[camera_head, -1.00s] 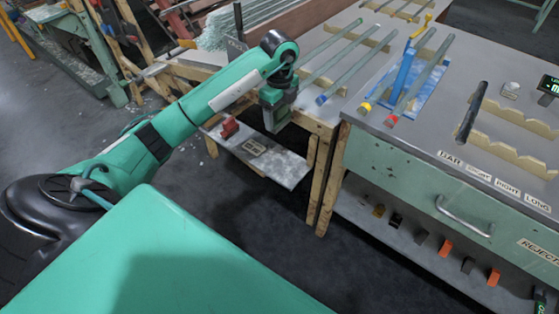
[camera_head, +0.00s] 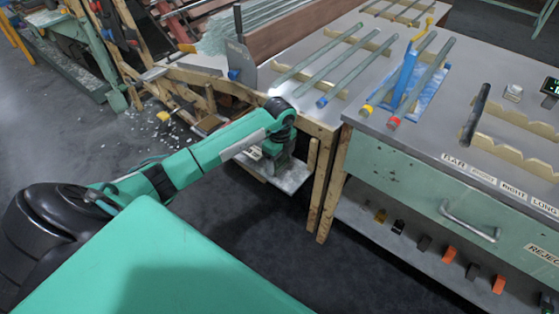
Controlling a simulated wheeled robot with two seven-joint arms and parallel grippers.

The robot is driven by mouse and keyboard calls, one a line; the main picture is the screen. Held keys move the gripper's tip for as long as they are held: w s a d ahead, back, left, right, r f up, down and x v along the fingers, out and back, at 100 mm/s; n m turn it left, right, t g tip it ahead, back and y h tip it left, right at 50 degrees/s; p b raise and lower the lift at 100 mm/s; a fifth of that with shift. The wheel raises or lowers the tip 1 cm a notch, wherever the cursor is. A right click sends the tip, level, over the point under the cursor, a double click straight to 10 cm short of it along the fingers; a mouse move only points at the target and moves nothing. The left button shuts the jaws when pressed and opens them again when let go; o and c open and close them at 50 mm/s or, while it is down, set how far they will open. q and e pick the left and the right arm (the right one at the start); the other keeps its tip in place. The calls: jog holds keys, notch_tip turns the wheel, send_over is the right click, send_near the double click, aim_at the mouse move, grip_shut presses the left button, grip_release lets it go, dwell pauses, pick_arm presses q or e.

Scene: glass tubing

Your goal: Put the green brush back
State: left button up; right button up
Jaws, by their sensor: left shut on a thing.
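My left arm reaches across from the left with its hand tilted down. My left gripper (camera_head: 273,166) is low, over the small lower shelf (camera_head: 292,181) beside the bench's wooden legs. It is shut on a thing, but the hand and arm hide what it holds. I cannot make out a green brush in this view. The shelf is partly covered by my arm, and I cannot tell whether the fingers or the held thing touch it. My right gripper is out of view.
The grey bench top (camera_head: 430,135) carries several glass tubes, a blue stand (camera_head: 404,78) and wooden notched racks (camera_head: 508,152). Wooden legs (camera_head: 322,185) stand just right of the gripper. A drawer handle (camera_head: 468,222) juts out. Broken glass lies on the floor at left.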

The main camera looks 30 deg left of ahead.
pick_arm(q)
jog(key=shift+f, duration=0.2)
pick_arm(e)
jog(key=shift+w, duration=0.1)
pick_arm(q)
jog(key=o, duration=0.9)
jog(key=shift+o, duration=0.2)
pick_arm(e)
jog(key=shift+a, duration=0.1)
pick_arm(q)
jog(key=shift+r, duration=0.1)
notch_tip(320, 180, up, 8)
jog(key=shift+f+p, duration=0.1)
jog(key=shift+p, duration=0.5)
jog(key=shift+r, duration=2.1)
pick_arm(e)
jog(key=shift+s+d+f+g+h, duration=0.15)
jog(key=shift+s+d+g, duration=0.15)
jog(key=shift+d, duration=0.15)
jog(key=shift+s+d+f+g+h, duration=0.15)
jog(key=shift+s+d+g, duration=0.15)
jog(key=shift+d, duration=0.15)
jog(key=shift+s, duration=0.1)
